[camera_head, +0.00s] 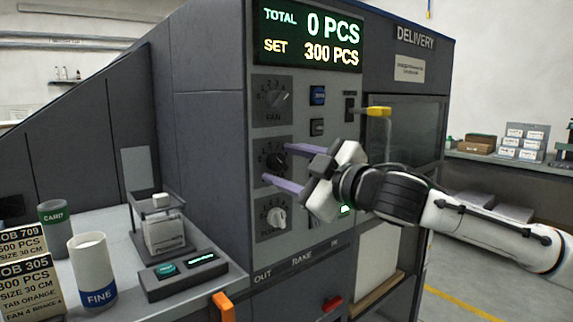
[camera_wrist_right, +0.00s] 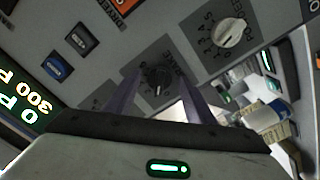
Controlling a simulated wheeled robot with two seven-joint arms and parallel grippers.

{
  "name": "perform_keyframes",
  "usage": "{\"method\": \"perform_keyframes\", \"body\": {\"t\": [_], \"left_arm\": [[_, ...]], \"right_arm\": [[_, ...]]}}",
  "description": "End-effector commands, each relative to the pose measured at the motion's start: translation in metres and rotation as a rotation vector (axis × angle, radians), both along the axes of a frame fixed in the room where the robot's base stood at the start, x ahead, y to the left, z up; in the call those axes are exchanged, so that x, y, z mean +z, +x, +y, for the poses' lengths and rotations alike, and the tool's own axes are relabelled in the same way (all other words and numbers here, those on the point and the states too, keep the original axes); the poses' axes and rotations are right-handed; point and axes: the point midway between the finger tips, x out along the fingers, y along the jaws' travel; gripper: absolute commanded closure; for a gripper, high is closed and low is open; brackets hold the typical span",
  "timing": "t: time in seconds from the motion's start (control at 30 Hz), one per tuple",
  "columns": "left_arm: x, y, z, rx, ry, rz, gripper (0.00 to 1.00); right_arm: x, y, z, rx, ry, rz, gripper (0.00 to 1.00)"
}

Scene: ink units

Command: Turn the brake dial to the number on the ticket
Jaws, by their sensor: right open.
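The brake dial (camera_head: 275,160) is the dark middle knob of three on the grey panel. It also shows in the right wrist view (camera_wrist_right: 157,82), its scale digits too small to read. My right gripper (camera_head: 277,164) is open, its two purple fingers pointing at the panel, one on each side of this dial. I cannot tell whether they touch it. The front ticket (camera_head: 30,290) at lower left reads JOB 305, 300 PCS, SIZE 30 CM, TAB ORANGE, FAN 4 and BRAKE, with the last digit hard to read. My left gripper is out of view.
The fan dial (camera_head: 272,97) is above and the pale powder dial (camera_head: 276,218) below. Buttons (camera_head: 318,95) sit right of the dials. A yellow handle (camera_head: 378,111) sticks out by the delivery window. A white FINE cup (camera_head: 93,270) stands on the left counter.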

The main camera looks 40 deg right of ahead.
Motion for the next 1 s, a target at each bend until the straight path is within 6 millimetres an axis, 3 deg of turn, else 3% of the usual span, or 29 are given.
{"method": "perform_keyframes", "body": {"t": [0.07,0.3,0.67,1.0], "left_arm": [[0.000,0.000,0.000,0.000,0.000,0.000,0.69],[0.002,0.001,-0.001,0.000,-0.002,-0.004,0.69],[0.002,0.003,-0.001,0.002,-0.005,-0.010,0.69],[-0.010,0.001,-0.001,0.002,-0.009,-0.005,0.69]], "right_arm": [[0.000,0.000,0.000,0.000,0.000,0.000,0.54],[0.000,0.000,0.000,0.001,0.000,-0.001,0.92],[-0.001,0.000,0.000,0.000,0.064,0.004,0.92],[-0.002,0.000,0.000,0.000,0.319,0.025,0.92]]}}
